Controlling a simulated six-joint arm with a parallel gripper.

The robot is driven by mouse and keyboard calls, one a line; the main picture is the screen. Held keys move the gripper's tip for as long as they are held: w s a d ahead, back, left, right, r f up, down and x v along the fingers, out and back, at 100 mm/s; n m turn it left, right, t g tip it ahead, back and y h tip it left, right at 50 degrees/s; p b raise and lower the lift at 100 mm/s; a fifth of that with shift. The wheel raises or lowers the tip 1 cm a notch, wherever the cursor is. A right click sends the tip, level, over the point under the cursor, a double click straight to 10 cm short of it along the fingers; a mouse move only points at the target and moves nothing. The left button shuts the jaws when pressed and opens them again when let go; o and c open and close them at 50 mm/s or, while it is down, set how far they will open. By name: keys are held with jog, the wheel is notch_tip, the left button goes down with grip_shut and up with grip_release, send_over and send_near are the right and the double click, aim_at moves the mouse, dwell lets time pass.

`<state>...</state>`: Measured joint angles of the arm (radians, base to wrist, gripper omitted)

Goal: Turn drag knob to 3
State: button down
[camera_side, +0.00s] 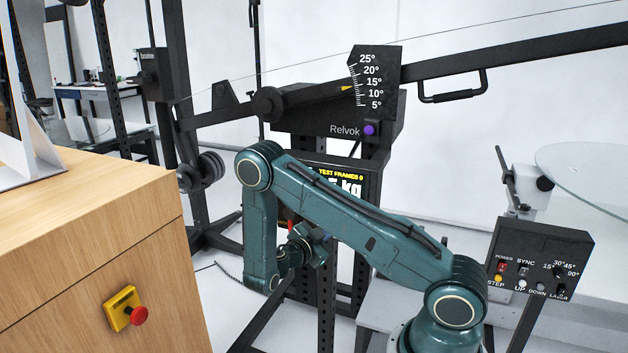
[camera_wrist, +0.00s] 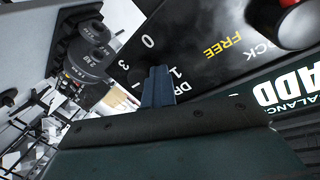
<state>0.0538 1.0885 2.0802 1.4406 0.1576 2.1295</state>
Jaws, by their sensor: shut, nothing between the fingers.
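In the wrist view a black panel (camera_wrist: 190,30) carries the white marks 0, 1 and 3 and the start of a word, "DR". My gripper (camera_wrist: 157,72) is shut and empty, its blue-grey fingertips over the panel between the 3 and the 1.
A red-tipped control (camera_wrist: 288,14) stands beside the words FREE and LOCK. Round weights (camera_wrist: 90,58) are at the left. In the side view a wooden cabinet (camera_side: 90,240) stands left, and a control box (camera_side: 540,262) with switches stands right. A long dark beam (camera_side: 510,55) crosses above.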

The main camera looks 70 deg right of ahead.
jog(key=shift+s+r, duration=0.35)
jog(key=shift+r, duration=0.3)
jog(key=shift+s+r, duration=0.3)
jog(key=shift+s, duration=0.05)
dwell(0.3)
jog(key=shift+w+r, duration=0.3)
jog(key=shift+r, duration=0.05)
dwell(0.3)
jog(key=shift+s+f+v, duration=0.1)
jog(key=shift+s+v, duration=0.1)
jog(key=shift+v, duration=0.75)
jog(key=shift+s+f+v, duration=0.15)
jog(key=shift+s+v, duration=0.05)
jog(key=shift+v, duration=0.8)
jog(key=shift+s+f+v, duration=0.1)
jog(key=shift+s+v, duration=0.1)
jog(key=shift+v, duration=0.75)
jog(key=shift+a+r, duration=0.1)
jog(key=shift+a, duration=0.1)
